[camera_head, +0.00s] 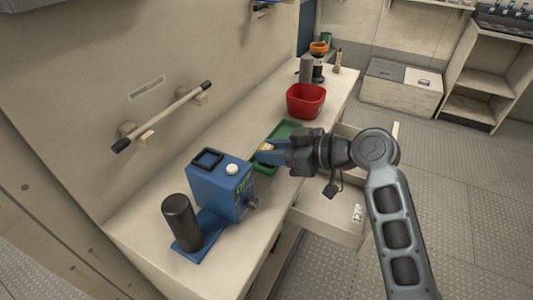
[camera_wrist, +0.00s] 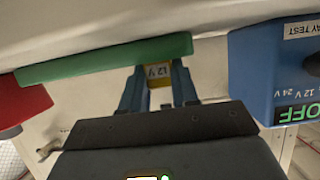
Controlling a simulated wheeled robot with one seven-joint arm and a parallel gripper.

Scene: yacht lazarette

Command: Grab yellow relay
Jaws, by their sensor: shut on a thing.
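The yellow relay (camera_wrist: 160,72) shows between the blue fingers of my gripper (camera_wrist: 159,85) in the wrist view, with a "12 V" label facing the camera. My gripper is shut on it. In the head view my gripper (camera_head: 268,152) is over the near part of a green tray (camera_head: 289,127) on the bench, and a small yellow patch of the relay (camera_head: 265,147) shows at the fingertips. In the wrist view the green tray (camera_wrist: 100,60) lies just beyond the fingers. I cannot tell whether the relay touches the tray.
A blue tester box (camera_head: 216,186) with a black cylinder (camera_head: 181,222) stands on the bench nearer than the tray. A red bin (camera_head: 305,101) stands beyond it. An open drawer (camera_head: 325,217) juts out below my arm. Bottles and an orange roll (camera_head: 319,47) stand at the far end.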

